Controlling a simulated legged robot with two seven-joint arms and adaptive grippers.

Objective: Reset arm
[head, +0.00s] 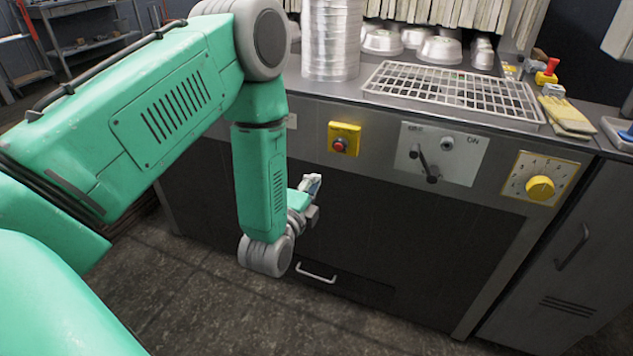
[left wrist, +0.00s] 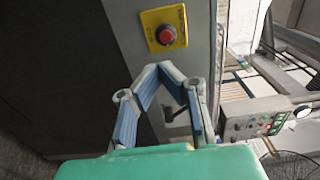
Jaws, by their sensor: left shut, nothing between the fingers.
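My left arm comes in from the left in the head view and bends down in front of the grey metal counter. My left gripper (head: 312,184) is small in that view, in front of the dark lower panel of the counter and below the yellow plate with the red button (head: 340,146). In the left wrist view, the fingers of my left gripper (left wrist: 159,70) come together at their tips with nothing between them. The red button (left wrist: 166,35) is beyond the fingertips, apart from them. My right gripper is in neither view.
The counter front carries a lever switch panel (head: 441,152) and a yellow dial (head: 540,188). On top are a wire rack (head: 453,90), a stack of silvery pans (head: 331,40) and yellow gloves (head: 567,115). A drawer handle (head: 316,273) sits low. Floor is clear at lower left.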

